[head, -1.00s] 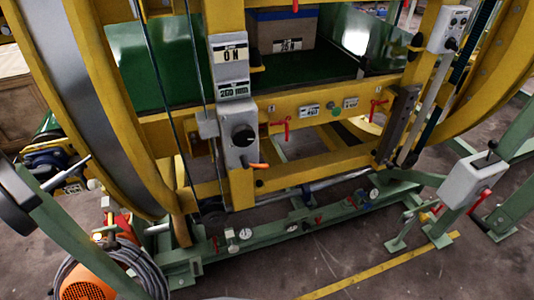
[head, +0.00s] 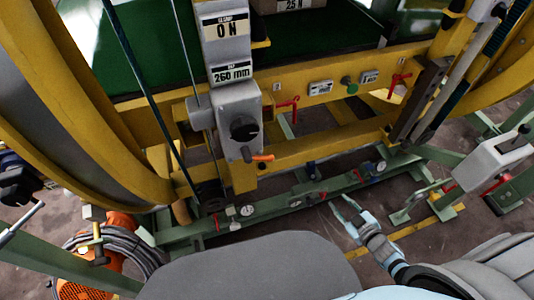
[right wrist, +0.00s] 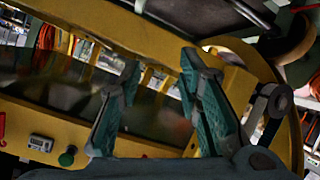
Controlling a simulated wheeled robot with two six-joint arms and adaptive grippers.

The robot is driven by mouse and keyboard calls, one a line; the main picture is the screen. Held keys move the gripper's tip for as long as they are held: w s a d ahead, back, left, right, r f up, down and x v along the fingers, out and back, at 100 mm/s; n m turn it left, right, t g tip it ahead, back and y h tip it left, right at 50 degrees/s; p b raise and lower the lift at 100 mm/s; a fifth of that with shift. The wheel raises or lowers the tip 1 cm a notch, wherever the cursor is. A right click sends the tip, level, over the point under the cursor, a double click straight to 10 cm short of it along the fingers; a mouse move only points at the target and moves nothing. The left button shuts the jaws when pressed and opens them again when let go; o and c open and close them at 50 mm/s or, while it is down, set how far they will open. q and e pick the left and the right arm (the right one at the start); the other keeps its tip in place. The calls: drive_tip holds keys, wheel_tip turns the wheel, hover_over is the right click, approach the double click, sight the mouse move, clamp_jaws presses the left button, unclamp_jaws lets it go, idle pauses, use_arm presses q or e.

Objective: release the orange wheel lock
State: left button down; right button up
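A short orange lever (head: 263,157) sticks out to the right from the bottom of a grey control box (head: 239,122) with a black knob (head: 243,129), in the middle of the head view. It is the only orange handle I see on the yellow wheel frame. My right gripper (head: 343,203) is open and empty, low and to the right of the lever, well apart from it. In the right wrist view its two teal fingers (right wrist: 160,62) are spread, with the yellow frame behind them. The orange lever is not identifiable there.
A yellow crossbeam (head: 300,97) carries red handles (head: 288,108) and a green button (head: 346,81). A green base rail (head: 275,205) with small gauges runs below. A grey box on a stand (head: 490,160) is at right. An orange machine with coiled hose (head: 115,255) is at lower left.

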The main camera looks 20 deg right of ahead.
sight(270, 159)
drive_tip(key=w+a+r+n+t+y, duration=0.25)
drive_tip(key=w+r+n+y, duration=0.3)
drive_tip(key=r, duration=0.65)
drive_tip(key=s+a+r+n+g+y, duration=0.3)
drive_tip(key=a+r+n+g+y, duration=0.4)
drive_tip(key=r+n+y, duration=0.3)
drive_tip(key=shift+n+h, duration=0.35)
drive_tip(key=shift+h, duration=0.2)
drive_tip(key=x, duration=0.4)
drive_tip(key=p+x, duration=0.1)
drive_tip(key=x, duration=0.4)
drive_tip(key=r+x, duration=0.1)
drive_tip(key=x, duration=0.4)
drive_tip(key=shift+s+a+r+p, duration=0.1)
drive_tip(key=shift+s+p, duration=0.1)
drive_tip(key=shift+p, duration=0.1)
clamp_jaws()
drive_tip(key=shift+r+g+h+p, duration=0.25)
drive_tip(key=shift+h+p, duration=0.05)
drive_tip(key=shift+p, duration=0.85)
